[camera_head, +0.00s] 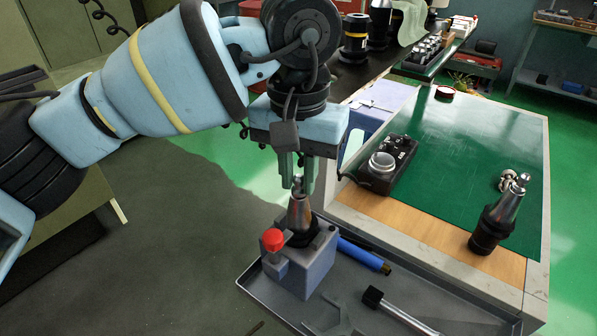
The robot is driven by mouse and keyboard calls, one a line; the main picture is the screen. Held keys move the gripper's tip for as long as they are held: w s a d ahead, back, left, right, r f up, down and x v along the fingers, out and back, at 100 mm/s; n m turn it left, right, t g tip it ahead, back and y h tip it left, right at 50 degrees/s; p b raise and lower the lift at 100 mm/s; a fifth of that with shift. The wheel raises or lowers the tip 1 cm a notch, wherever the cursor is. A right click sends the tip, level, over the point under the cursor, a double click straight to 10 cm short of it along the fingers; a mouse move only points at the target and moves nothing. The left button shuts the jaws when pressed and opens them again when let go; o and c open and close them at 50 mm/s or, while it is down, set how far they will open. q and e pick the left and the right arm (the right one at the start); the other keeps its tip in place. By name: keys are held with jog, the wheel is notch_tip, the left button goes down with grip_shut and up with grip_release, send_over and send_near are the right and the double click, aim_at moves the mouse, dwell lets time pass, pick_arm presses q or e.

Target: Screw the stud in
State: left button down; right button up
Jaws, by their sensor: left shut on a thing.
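My left gripper (298,178) points straight down, its greenish fingers shut on a small metal stud (298,186). The stud is at the narrow top end of a grey tapered tool holder (299,212). The holder stands upright, cone up, in a grey block fixture (310,262) with a red knob (272,239). The fingers partly cover the stud, so I cannot tell how deep it sits in the holder. My right gripper is not in view.
The fixture stands in a grey tray (262,291) with a blue-handled tool (362,254) and a wrench (398,314). On the cart's green mat (450,150) are a black device (388,165), another tool holder (497,220) and a shiny metal piece (507,181). The mat's middle is clear.

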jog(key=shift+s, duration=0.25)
pick_arm(q)
jog(key=shift+m, duration=0.5)
jog(key=m, duration=0.3)
jog(key=shift+b, duration=0.4)
jog(key=shift+m, duration=0.8)
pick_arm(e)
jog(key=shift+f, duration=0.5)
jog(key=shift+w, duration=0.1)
pick_arm(q)
jog(key=c, duration=1.4)
grip_release()
jog(key=shift+c, duration=0.2)
jog(key=shift+o, duration=1.2)
